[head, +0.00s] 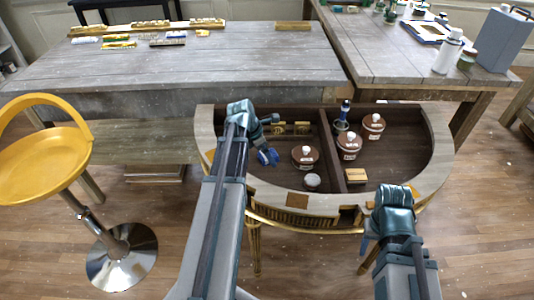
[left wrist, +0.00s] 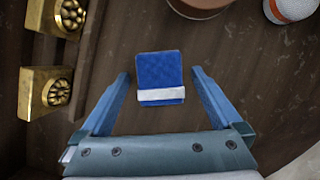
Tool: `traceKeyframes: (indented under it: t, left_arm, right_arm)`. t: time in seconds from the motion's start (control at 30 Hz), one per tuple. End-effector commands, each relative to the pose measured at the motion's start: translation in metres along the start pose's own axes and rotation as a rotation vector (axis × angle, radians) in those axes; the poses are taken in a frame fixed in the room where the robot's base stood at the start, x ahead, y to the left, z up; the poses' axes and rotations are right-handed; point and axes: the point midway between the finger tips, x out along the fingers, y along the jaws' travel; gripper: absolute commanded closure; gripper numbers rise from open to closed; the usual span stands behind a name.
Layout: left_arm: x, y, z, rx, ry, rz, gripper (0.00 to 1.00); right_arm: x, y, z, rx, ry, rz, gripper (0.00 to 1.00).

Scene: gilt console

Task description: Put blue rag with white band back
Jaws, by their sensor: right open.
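The blue rag with a white band (left wrist: 160,66) lies flat on the dark inner floor of the curved console (head: 437,150). In the head view the rag (head: 268,157) is a small blue patch in the console's left compartment. My left gripper (left wrist: 160,88) is open above it, with one blue finger on each side and a narrow gap to the rag; in the head view the left gripper (head: 264,148) partly hides this spot. My right gripper (head: 369,232) is open and empty in front of the console's right front edge.
Brass blocks (left wrist: 43,93) stand left of the rag. A yellow stool (head: 45,165) stands at left. Grey tables (head: 200,65) are behind.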

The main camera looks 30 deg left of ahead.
Motion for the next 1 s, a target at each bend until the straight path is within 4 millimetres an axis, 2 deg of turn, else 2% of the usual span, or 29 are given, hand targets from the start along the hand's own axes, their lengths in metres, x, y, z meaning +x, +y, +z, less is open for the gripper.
traceKeyframes:
  t: [0.27,0.47,0.67,1.0]
  left_arm:
    - [-0.001,0.0,0.0,0.0,0.0,0.0,0.01]
    - [-0.011,0.0,0.002,0.0,0.0,0.0,0.01]
    - [-0.035,-0.001,0.003,-0.001,0.0,0.0,0.01]
    - [-0.089,-0.001,0.004,-0.001,0.0,0.0,0.01]
  right_arm:
    - [-0.001,0.0,0.0,0.0,0.0,0.0,0.5]
    - [-0.011,0.001,0.001,0.0,0.0,0.0,0.5]
    - [-0.033,0.003,0.002,0.0,0.0,0.0,0.5]
    - [-0.084,0.008,0.005,0.001,0.0,0.0,0.5]
